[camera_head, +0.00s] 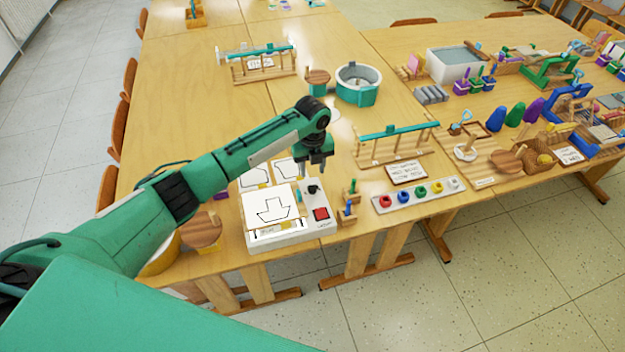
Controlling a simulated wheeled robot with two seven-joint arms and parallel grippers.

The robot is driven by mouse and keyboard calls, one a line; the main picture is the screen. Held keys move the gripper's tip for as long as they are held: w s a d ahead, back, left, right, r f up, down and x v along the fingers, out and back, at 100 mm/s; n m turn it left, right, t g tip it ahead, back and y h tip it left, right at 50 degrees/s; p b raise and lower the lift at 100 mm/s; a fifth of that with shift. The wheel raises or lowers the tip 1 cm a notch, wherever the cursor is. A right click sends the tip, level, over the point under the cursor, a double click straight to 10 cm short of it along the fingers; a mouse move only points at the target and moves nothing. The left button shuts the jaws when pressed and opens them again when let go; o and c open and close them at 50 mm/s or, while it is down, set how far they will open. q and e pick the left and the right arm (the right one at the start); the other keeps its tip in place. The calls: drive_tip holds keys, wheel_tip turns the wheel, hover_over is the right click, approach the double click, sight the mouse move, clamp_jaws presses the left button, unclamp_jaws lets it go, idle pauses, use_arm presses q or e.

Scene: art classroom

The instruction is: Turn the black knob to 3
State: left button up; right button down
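The black knob (313,189) sits on the right-hand panel of a white device (262,238), above a red switch (321,214). The device's top carries a white sheet with a down arrow. My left gripper (315,172) points down just above and behind the knob. It is small in the picture, and I cannot tell whether its fingers are apart or closed, or whether they touch the knob. The knob's setting and scale marks are too small to read. My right gripper is not in view.
Small wooden holders (349,209) stand just right of the device. A white tray with coloured knobs (418,195) and a label card (406,172) lie further right. Behind are a wooden rack with a green bar (398,131) and a round green-grey basin (357,94). The table's front edge is close.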

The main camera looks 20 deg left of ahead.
use_arm(q)
wheel_tip(320, 180, up, 7)
drive_tip(key=b, duration=0.1)
drive_tip(key=shift+r, duration=0.2)
